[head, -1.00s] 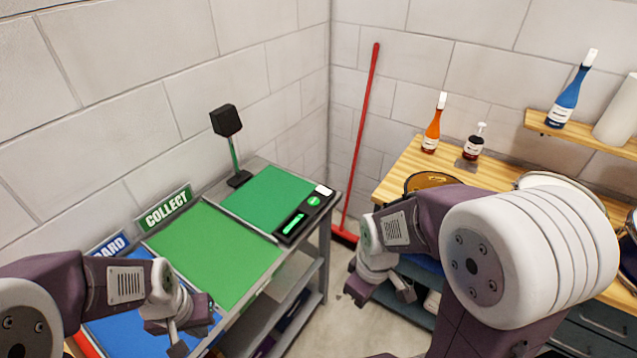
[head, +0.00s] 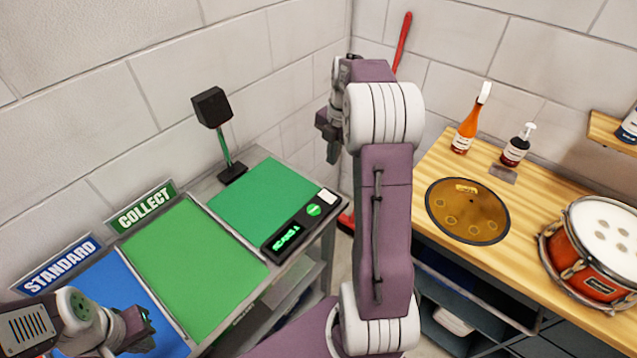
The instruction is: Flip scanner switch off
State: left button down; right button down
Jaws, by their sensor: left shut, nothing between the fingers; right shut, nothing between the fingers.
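The scanner has a green pad (head: 262,198), a black front panel (head: 290,236) with lit green text, and a black head on a post (head: 211,107). A round green button (head: 314,210) and a small white rocker-like piece (head: 328,197), which looks like the switch, sit at the panel's right end. Its on or off position is too small to tell. My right gripper (head: 332,146) is shut and empty, raised above and beyond the white piece, apart from it. My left gripper (head: 140,328) is shut and empty over the blue mat at lower left.
A green COLLECT mat (head: 190,265) and a blue STANDARD mat (head: 110,300) lie left of the scanner. A red pole (head: 402,42) leans in the corner.

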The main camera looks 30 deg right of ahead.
aim_at(325, 193)
jog(key=f, duration=0.4)
jog(key=w+f, duration=0.1)
jog(key=f, duration=0.4)
jog(key=w+f+p, duration=0.1)
jog(key=f, duration=0.3)
jog(key=shift+a+f, duration=0.25)
jog(key=shift+f, duration=0.3)
pick_arm(q)
jog(key=shift+w+r, duration=0.1)
jog(key=shift+r, duration=0.5)
jog(key=shift+d, duration=0.1)
pick_arm(e)
jog(key=shift+f, duration=0.4)
jog(key=shift+a+r, duration=0.1)
jog(key=shift+r, duration=0.05)
pick_arm(q)
jog(key=shift+f, duration=0.25)
pick_arm(e)
jog(key=shift+s, duration=0.1)
